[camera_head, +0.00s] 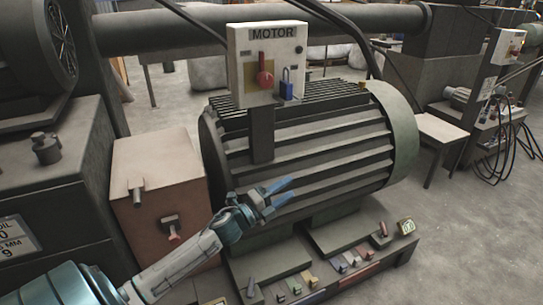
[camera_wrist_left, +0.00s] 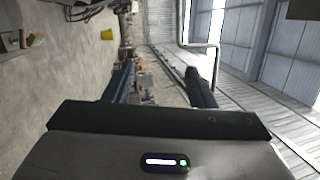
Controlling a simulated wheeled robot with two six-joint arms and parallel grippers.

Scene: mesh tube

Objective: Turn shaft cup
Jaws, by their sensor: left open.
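My left gripper (camera_head: 284,191) is in front of the large ribbed motor (camera_head: 330,145), with its two blue fingers apart and pointing right. Nothing shows between the fingers, which also stand apart in the left wrist view (camera_wrist_left: 160,70). I cannot tell for sure which part is the shaft cup. A small dark cup-shaped part (camera_head: 46,148) sits on the dark machine at the left, well away from the gripper. My right gripper is not in view.
A white MOTOR box (camera_head: 268,50) with a red switch and blue padlock stands on the motor. Several small coloured parts line the base (camera_head: 340,285).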

